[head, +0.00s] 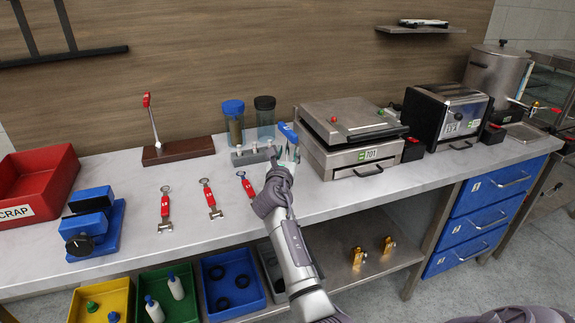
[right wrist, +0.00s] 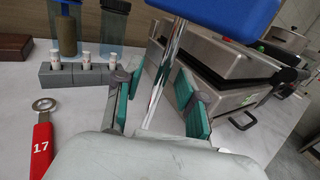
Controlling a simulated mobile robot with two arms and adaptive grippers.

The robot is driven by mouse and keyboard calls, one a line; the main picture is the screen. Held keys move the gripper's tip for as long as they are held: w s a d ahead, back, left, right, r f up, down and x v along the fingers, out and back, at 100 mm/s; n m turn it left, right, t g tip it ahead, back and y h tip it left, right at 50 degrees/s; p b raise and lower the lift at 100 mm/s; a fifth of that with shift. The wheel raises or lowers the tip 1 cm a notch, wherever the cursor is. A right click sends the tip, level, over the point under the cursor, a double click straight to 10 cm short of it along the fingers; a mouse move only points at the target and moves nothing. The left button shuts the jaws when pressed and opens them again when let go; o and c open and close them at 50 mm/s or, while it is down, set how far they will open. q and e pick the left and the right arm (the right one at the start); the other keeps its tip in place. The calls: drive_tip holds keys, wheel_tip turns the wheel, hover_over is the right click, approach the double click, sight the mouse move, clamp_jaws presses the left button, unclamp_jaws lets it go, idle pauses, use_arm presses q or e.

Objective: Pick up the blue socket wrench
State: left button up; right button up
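The blue socket wrench has a blue handle (head: 288,132) that shows just beyond my right gripper (head: 286,155) in the head view. In the right wrist view its handle (right wrist: 228,14) fills the top and its chrome shaft (right wrist: 165,75) runs down between the fingers. My right gripper (right wrist: 160,98) is open, with a green-padded finger on each side of the shaft and visible gaps to it. The lower end of the wrench is hidden behind the gripper body. My left gripper is not in view.
A grey block with white-topped pieces (right wrist: 57,78) and two jars (head: 233,122) stand left of the wrench. A steel press (head: 345,140) stands close on the right. Red-labelled wrenches (head: 165,207) lie left on the counter. Bins (head: 233,284) sit below.

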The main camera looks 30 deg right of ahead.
drive_tip(key=shift+c, duration=0.3)
clamp_jaws()
drive_tip(key=shift+w+r, duration=0.1)
drive_tip(key=shift+r, duration=0.05)
